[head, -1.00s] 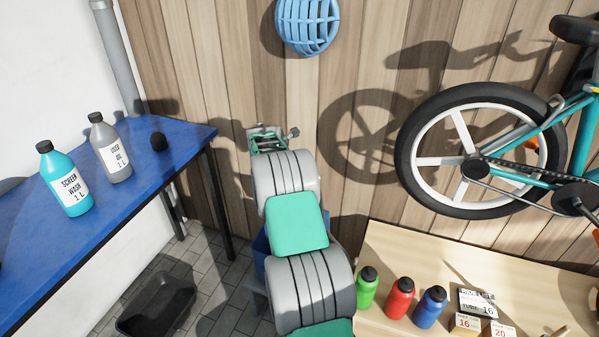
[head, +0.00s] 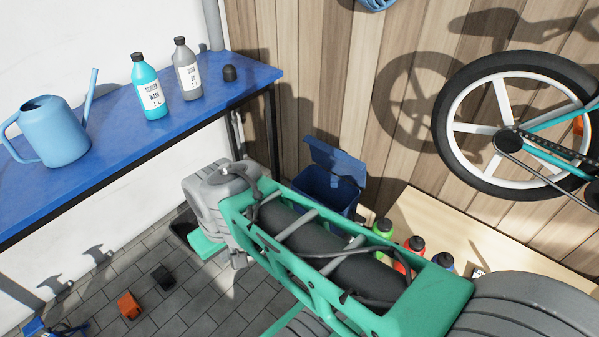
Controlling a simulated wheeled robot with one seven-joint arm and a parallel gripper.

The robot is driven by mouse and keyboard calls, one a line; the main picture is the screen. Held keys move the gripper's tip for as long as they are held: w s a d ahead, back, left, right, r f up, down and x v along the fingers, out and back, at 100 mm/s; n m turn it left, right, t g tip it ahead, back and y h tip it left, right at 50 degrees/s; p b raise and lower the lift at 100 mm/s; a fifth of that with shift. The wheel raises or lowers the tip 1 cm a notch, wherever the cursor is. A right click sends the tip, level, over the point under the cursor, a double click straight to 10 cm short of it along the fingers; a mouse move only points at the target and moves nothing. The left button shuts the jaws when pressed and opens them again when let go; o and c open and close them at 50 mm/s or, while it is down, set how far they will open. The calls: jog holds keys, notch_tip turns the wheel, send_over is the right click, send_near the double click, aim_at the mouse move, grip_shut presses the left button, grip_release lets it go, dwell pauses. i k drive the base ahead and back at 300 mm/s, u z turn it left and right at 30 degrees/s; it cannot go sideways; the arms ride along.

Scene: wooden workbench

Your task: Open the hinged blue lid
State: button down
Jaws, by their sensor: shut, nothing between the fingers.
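The blue bin (head: 322,190) stands on the floor by the wooden wall, between the blue bench and the light wooden bench. Its hinged blue lid (head: 336,158) is raised and stands up at the back, tilted, with the dark inside of the bin showing in front of it. My arm crosses in front of the bin and hides its lower part. My gripper's fingers are not visible in the head view; my arm bends down at the grey joint left of the bin. Nothing of mine is seen touching the lid.
The blue bench (head: 110,150) holds a watering can (head: 55,130), a screen wash bottle (head: 149,88), a grey bottle (head: 188,70) and a black knob (head: 229,73). Several coloured bottles stand on the wooden bench (head: 440,215) under a bicycle (head: 510,135). Small orange (head: 128,305) and black (head: 163,278) blocks lie on the tiles.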

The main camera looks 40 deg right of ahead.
aim_at(334, 158)
jog(key=u, duration=0.55)
jog(key=i, duration=0.8)
jog(key=z, duration=0.6)
